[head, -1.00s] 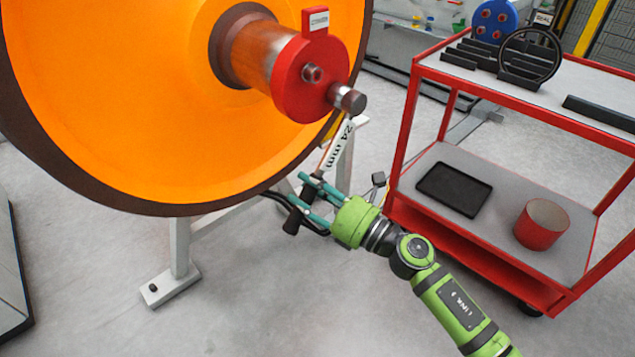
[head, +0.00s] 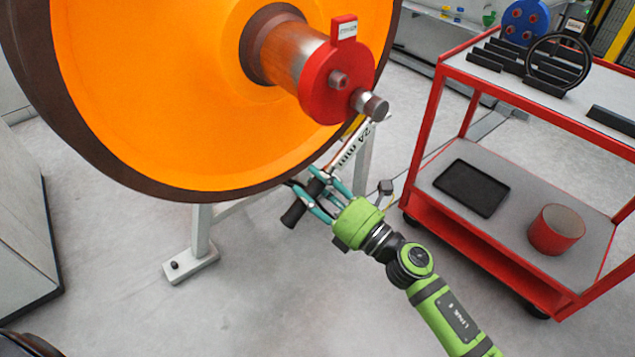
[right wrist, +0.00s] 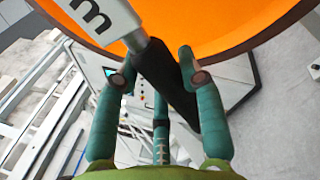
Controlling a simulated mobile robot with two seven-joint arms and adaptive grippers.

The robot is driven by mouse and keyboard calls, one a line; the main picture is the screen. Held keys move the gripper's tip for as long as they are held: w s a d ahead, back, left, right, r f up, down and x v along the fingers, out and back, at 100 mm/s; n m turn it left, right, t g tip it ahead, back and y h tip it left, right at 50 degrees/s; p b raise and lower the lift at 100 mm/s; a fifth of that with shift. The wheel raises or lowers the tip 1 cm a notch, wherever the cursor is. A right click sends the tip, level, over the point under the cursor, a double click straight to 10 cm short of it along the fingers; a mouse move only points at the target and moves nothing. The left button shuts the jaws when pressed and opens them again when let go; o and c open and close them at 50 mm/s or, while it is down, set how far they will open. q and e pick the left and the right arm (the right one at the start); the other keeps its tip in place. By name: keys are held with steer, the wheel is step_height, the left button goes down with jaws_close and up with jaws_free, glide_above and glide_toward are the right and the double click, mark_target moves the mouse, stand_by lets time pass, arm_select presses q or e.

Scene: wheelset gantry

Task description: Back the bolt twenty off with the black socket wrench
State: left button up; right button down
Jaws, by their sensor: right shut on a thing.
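The socket wrench has a black grip (head: 294,213) and a pale shaft (head: 352,150) marked "24 mm". Its metal socket end (head: 370,105) is at the lower right of the red axle end cap (head: 325,90) and hides any bolt head behind it. Another bolt head (head: 340,78) shows uncovered on the cap. My right gripper (head: 318,192) is shut on the wrench's black grip, below the orange wheel. In the right wrist view the grip (right wrist: 165,80) runs slanting between the fingers. My left gripper is not in view.
The orange wheel (head: 150,100) with its dark rim stands close above my right gripper. A grey stand foot (head: 190,264) is on the floor below. A red cart (head: 480,245) at the right carries a black tray (head: 472,188) and a red cylinder (head: 556,230).

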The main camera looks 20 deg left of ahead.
steer(key=r+p, duration=0.1)
steer(key=r+m, duration=0.1)
steer(key=s+a+r+m+p, duration=0.1)
steer(key=shift+s+r+t+p, duration=0.1)
steer(key=shift+r+t+p, duration=0.1)
steer(key=shift+t+p, duration=0.2)
steer(key=shift+s+a+r+m, duration=0.1)
steer(key=shift+s+r+m, duration=0.15)
steer(key=shift+m, duration=0.15)
steer(key=shift+f, duration=0.2)
steer(key=r+m+p, duration=0.1)
steer(key=r+m+t+p, duration=0.1)
steer(key=r+p, duration=0.1)
steer(key=s+r+m+p, duration=0.1)
steer(key=p, duration=0.1)
steer(key=shift+a+r+t, duration=0.15)
steer(key=shift+a+t, duration=0.15)
steer(key=shift+a, duration=0.05)
steer(key=shift+f, duration=0.2)
step_height(320, 180, up, 4)
steer(key=m+h+p, duration=0.1)
steer(key=m+p, duration=0.2)
steer(key=p, duration=0.1)
steer(key=shift+s+a+m+t, duration=0.1)
steer(key=shift+s+m+t, duration=0.05)
steer(key=shift+m+t, duration=0.25)
